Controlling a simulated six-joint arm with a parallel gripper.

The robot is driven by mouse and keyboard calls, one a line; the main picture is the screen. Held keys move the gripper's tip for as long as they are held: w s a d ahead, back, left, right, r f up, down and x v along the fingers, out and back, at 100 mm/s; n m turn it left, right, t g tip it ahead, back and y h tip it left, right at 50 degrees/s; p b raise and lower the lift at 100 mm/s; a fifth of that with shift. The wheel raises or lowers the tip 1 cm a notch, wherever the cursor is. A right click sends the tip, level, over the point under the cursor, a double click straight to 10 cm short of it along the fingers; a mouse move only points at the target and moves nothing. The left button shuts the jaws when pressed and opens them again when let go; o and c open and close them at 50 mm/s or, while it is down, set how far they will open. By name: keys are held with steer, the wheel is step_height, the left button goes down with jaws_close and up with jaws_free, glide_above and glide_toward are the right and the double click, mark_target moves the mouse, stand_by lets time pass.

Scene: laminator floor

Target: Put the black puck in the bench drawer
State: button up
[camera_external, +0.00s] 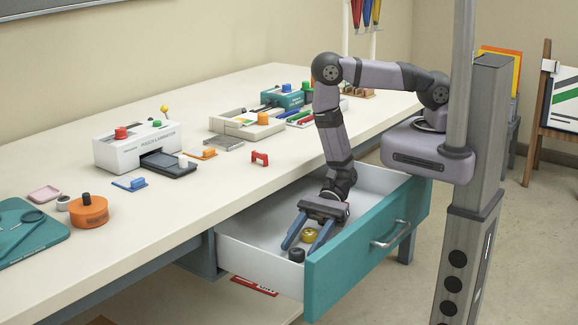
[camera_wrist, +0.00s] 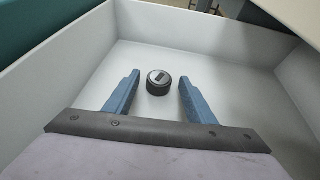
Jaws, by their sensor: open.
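The black puck (camera_external: 296,255) sits on the floor of the open bench drawer (camera_external: 262,277), near the drawer's front-left corner in the external view. In the wrist view the puck (camera_wrist: 159,84) is a short black cylinder with a grey top and a dark rectangular mark. My gripper (camera_external: 301,247) reaches down into the drawer with its blue fingers apart. In the wrist view the gripper (camera_wrist: 158,78) has one fingertip on each side of the puck, with a gap on both sides. The puck is not held.
A yellow round thing (camera_external: 309,235) shows between my fingers in the external view. The drawer's white walls and teal front (camera_external: 365,240) surround my gripper. The benchtop above carries a pouch laminator (camera_external: 135,143), an orange roll (camera_external: 89,211) and a red bracket (camera_external: 260,158).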

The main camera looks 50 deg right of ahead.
steer(key=b+v, duration=0.1)
steer(key=v, duration=1)
steer(key=shift+d, duration=0.15)
steer(key=shift+r, duration=0.1)
steer(key=shift+s+r, duration=0.1)
steer(key=shift+r, duration=0.15)
steer(key=s+d+r+n+g+h, duration=0.45)
steer(key=d+r+n, duration=0.4)
steer(key=n, duration=0.25)
steer(key=w+d+r+n+t+h, duration=0.2)
steer(key=w+d+n+h, duration=0.1)
steer(key=d, duration=0.6)
steer(key=w+d+r+n+t+h, duration=0.2)
steer(key=w+d+h, duration=0.4)
steer(key=d, duration=0.4)
steer(key=shift+d+n+t, duration=0.35)
steer(key=shift+n+t, duration=0.25)
steer(key=shift+t, duration=0.25)
